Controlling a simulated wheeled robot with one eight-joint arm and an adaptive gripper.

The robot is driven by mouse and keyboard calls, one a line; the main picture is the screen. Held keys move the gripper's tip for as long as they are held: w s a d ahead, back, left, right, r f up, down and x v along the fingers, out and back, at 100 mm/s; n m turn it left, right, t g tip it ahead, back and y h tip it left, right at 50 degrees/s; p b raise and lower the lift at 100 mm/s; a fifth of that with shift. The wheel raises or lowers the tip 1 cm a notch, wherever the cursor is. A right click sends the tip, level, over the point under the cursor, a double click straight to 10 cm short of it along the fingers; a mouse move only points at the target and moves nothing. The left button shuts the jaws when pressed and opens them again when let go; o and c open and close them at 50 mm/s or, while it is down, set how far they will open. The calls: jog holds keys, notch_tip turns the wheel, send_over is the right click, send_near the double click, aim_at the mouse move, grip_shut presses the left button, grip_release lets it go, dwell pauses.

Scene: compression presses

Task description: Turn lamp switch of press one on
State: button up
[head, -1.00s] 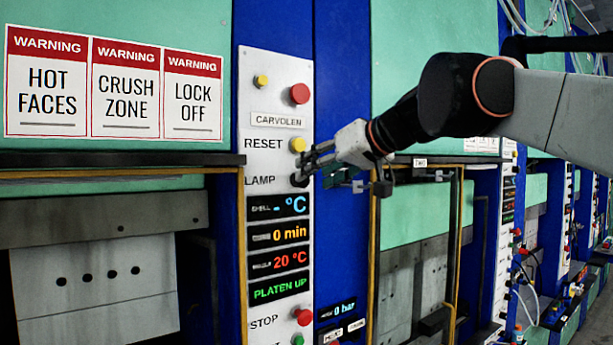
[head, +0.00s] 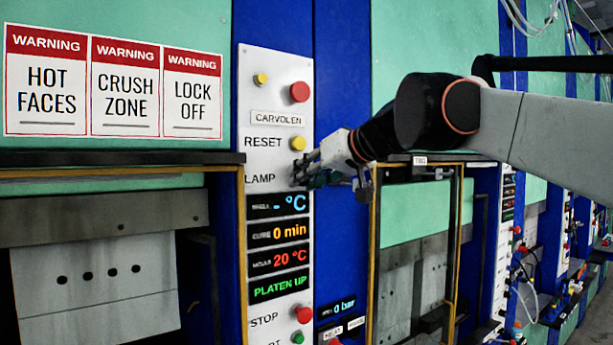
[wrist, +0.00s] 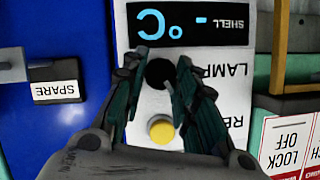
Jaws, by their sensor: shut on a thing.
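The lamp switch is a round black knob (wrist: 158,72) beside the LAMP label (head: 260,179) on the white control panel (head: 275,70) of the press. In the wrist view, which shows the panel upside down, the knob sits between the fingertips of my gripper (wrist: 160,64). My gripper (head: 304,171) is at the panel in the head view and is shut on the knob, one finger on each side. The gripper hides the knob in the head view. Which way the knob points cannot be told.
The yellow reset button (head: 298,143) is just above my gripper, also close between the fingers in the wrist view (wrist: 161,129). A red button (head: 299,92) is higher up. Displays (head: 278,205) sit just below. A blue post (head: 340,90) stands right of the panel.

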jog(key=m+y, duration=0.1)
jog(key=m, duration=0.2)
jog(key=m+y, duration=0.2)
jog(key=m, duration=0.1)
jog(key=m+g+y, duration=0.1)
jog(key=m+y, duration=0.1)
jog(key=shift+w+d+f+m, duration=0.2)
jog(key=shift+d+f+m, duration=0.1)
jog(key=shift+m, duration=0.1)
dwell(0.5)
dwell(0.5)
jog(key=o, duration=1)
jog(key=shift+o, duration=0.2)
jog(key=v, duration=0.7)
jog(key=shift+d, duration=0.2)
